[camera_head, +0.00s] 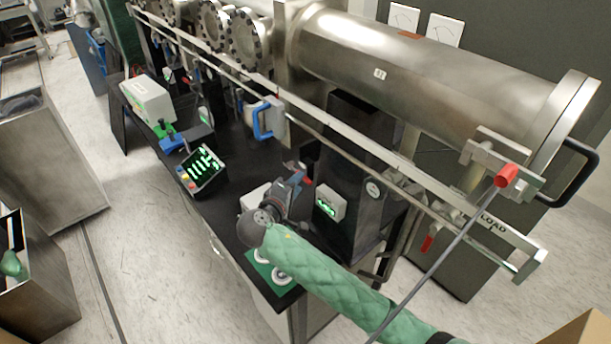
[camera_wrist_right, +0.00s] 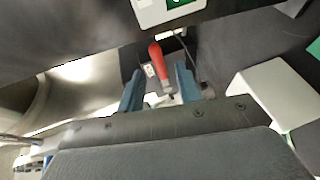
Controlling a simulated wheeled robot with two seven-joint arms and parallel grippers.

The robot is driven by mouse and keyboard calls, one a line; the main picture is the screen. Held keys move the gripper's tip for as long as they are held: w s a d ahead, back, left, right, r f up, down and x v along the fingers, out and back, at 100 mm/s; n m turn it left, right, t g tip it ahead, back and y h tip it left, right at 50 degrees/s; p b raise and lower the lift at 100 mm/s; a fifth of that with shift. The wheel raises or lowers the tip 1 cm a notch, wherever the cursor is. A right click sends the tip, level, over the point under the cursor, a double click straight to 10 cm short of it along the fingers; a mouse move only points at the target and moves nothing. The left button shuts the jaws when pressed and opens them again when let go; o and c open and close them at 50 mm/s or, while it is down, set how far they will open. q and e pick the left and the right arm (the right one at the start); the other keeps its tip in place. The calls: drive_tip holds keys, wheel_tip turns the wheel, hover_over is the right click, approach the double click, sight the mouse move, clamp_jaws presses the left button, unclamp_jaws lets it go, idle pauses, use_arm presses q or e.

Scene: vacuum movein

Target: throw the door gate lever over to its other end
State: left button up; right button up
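A lever with a red grip (camera_wrist_right: 160,66) shows in the wrist view, between the two blue-grey fingers of my right gripper (camera_wrist_right: 158,75). There is a gap between the grip and each finger, so the gripper is open around or just behind it; the depth is unclear. In the head view a small red piece (camera_head: 307,181), seemingly this lever, shows beside my right gripper (camera_head: 298,172), near the bench's right part. The lever's base is mostly hidden. My left gripper is not in view.
A white box with a green display (camera_head: 331,202) stands just right of my gripper. The large steel tube (camera_head: 430,75) and a long rail lie behind. A red-ended rod (camera_head: 506,175) and a LOAD-marked bracket (camera_head: 493,223) are at right. A dark control box (camera_head: 202,168) stands left.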

drive_tip(key=p+x, duration=0.2)
drive_tip(key=x, duration=0.2)
drive_tip(key=shift+d+r, duration=0.15)
drive_tip(key=shift+d, duration=0.05)
drive_tip(key=shift+w+f, duration=0.25)
drive_tip(key=shift+w, duration=0.05)
drive_tip(key=shift+s, duration=0.1)
clamp_jaws()
